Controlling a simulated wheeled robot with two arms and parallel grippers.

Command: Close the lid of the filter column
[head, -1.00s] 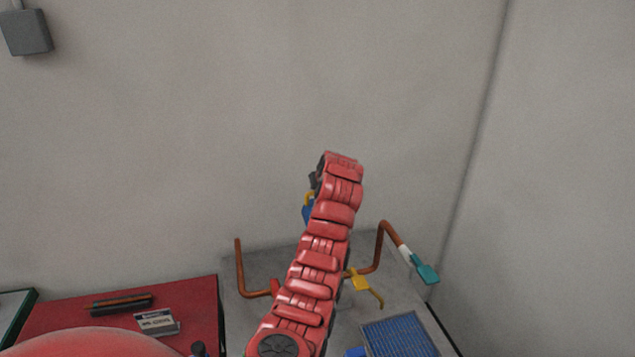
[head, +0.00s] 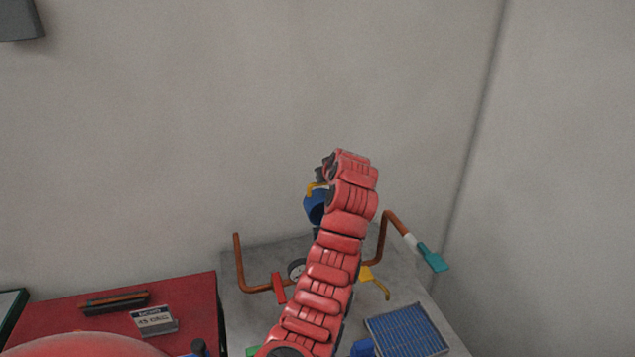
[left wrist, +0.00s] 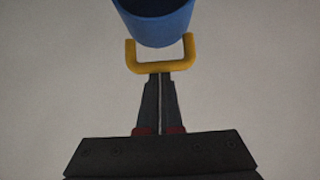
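The blue lid (head: 314,204) of the filter column stands tilted, its dark hollow side facing lower right, with a yellow handle (head: 313,188) on top. In the left wrist view the blue lid (left wrist: 158,22) fills the top middle, with its U-shaped yellow handle (left wrist: 162,66) below. My left gripper (left wrist: 160,78) has its two black fingers together, a thin line between them. Their tips meet the handle's crossbar; the bar does not show between the fingers. In the head view my red left arm hides most of the column. My right gripper is not in view.
Copper pipes (head: 239,265) rise from the grey table. A yellow lever (head: 377,280), a gauge (head: 297,268) and a blue filter panel (head: 408,330) stand nearby. A red table (head: 60,320) holds a box (head: 153,321). Walls are close behind.

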